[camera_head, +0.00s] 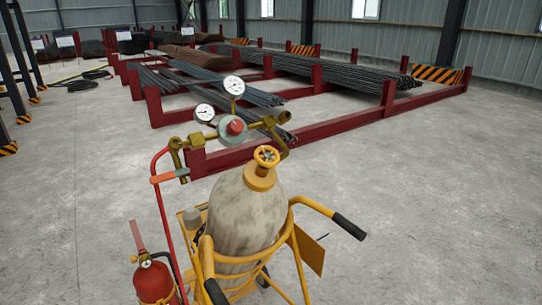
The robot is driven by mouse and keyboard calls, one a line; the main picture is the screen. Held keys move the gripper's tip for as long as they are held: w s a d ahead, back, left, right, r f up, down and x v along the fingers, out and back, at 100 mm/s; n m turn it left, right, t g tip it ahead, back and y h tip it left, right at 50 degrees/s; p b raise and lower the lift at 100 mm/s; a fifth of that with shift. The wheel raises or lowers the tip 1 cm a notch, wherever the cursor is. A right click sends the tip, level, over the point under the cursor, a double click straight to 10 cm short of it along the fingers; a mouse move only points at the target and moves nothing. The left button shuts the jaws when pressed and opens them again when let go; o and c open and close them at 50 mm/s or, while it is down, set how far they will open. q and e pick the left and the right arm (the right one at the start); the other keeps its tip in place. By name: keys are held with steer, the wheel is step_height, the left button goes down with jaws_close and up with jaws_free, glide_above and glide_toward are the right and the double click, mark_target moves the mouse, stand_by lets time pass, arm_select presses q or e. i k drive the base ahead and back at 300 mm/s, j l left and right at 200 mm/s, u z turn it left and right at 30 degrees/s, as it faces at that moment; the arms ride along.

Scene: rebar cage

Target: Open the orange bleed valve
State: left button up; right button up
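A worn beige gas cylinder (246,212) stands in a yellow cart (318,207) at the lower centre. An orange-yellow handwheel (267,156) sits on its top. Behind it is a brass regulator (256,129) with a red knob (236,127) and two white round gauges, one upper (234,85) and one at left (204,113). An orange lever (168,176) sticks out to the left below the regulator, near a red hose (162,215). I cannot tell whether the lever or the handwheel is the bleed valve, or whether either is open. Neither of my grippers is in view.
A red fire extinguisher (155,281) stands at the cart's left. The cart's black handle grips (349,227) reach toward me. Dark red racks (316,141) with steel bars (345,78) fill the back. The concrete floor (440,200) on the right is clear.

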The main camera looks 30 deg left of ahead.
mark_target(168, 175)
steer(key=u, duration=1.7)
